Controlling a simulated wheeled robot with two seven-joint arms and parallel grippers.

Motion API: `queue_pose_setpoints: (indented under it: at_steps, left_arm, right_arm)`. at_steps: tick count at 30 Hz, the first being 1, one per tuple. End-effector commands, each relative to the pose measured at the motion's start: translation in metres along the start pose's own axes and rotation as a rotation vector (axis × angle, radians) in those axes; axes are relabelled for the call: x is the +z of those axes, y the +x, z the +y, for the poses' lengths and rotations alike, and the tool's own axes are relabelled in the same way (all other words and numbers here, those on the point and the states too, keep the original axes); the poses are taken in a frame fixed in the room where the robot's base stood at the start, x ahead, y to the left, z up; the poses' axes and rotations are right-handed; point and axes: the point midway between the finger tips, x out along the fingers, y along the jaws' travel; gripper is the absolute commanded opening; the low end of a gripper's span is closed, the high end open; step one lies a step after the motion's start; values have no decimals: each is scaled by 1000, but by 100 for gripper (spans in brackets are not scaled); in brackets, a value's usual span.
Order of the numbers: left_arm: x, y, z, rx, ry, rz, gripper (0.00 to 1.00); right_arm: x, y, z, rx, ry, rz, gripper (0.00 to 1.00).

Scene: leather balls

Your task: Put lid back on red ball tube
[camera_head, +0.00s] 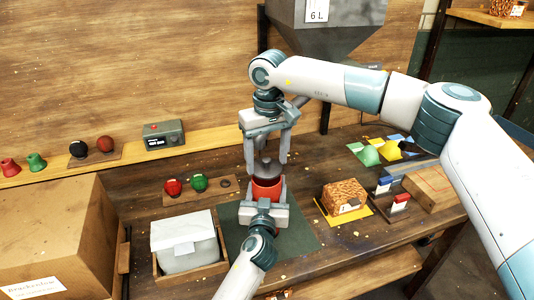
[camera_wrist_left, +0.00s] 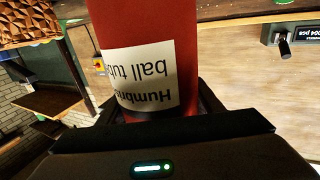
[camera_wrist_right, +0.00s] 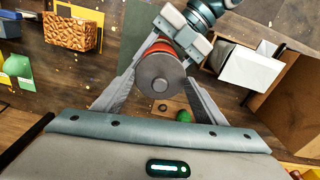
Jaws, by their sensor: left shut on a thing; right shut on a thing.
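The red ball tube (camera_head: 265,188) stands on the dark green mat (camera_head: 305,237) in the head view. My left gripper (camera_head: 266,201) is shut around its body from the front. In the left wrist view the red tube (camera_wrist_left: 145,25) fills the middle, its white label upside down. The dark grey lid (camera_head: 266,168) is at the tube's top, between the fingers of my right gripper (camera_head: 267,160), which is shut on it from above. In the right wrist view the round lid (camera_wrist_right: 158,74) covers most of the tube's mouth, with a red edge showing behind. I cannot tell whether it is seated.
Red (camera_head: 173,187) and green (camera_head: 199,183) balls sit on a small board left of the tube. A wooden crate with a white-covered load (camera_head: 184,241) stands at the front left. A woven brown block (camera_head: 344,196) is to the right. A large cardboard box (camera_head: 55,235) is far left.

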Motion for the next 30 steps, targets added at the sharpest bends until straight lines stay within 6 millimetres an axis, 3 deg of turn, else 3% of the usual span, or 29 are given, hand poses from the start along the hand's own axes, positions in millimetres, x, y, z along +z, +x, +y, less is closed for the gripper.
queue_pose_setpoints:
  at_steps: [20,30]
  left_arm:
    - [0,0,0,0,0,0,19]
    - [0,0,0,0,0,0,19]
  right_arm:
    - [0,1,0,1,0,1,44]
    - [0,15,0,0,3,1,44]
